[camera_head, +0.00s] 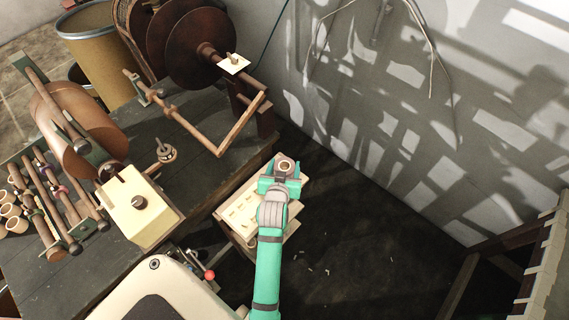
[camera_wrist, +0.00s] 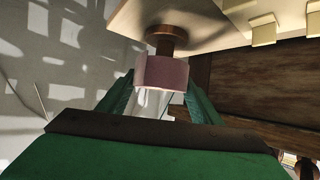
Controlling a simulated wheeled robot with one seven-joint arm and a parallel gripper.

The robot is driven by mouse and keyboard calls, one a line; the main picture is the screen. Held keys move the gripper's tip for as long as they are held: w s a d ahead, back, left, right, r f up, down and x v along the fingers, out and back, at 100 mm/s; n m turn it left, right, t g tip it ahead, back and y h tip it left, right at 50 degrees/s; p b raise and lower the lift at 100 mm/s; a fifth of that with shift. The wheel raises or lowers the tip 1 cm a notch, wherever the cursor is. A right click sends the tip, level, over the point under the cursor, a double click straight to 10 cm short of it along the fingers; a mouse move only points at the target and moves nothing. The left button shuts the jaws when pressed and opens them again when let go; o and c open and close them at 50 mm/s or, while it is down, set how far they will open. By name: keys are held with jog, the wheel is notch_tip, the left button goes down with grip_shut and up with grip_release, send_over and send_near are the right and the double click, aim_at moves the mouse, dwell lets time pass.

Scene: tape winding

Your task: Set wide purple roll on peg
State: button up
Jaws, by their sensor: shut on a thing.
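The wide purple roll (camera_wrist: 163,73) is between the green fingers of my gripper (camera_wrist: 162,97) in the wrist view. Its side looks dull pink-purple. A brown peg-like post with a wider collar (camera_wrist: 167,33) stands against a pale board, right at the roll's far end. I cannot tell whether the roll is around the post or only touching it. In the head view my gripper (camera_head: 280,181) is shut at the far end of the pale board (camera_head: 238,215). A round, brown-rimmed end (camera_head: 286,165) shows between the jaws; the roll's side is hidden there.
A dark workbench (camera_head: 200,150) at the left carries a winding machine with large brown discs (camera_head: 200,48), a cream box with a knob (camera_head: 139,220) and a rack of small rolls (camera_head: 45,205). A grey wall (camera_head: 400,130) stands at the right. The dark floor (camera_head: 370,255) is mostly clear.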

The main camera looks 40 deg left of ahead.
jog(key=shift+f, duration=0.2)
jog(key=o, duration=1.1)
jog(key=shift+o, duration=0.2)
jog(key=v, duration=1)
jog(key=shift+s+r, duration=0.15)
jog(key=shift+s, duration=0.2)
jog(key=shift+d, duration=0.25)
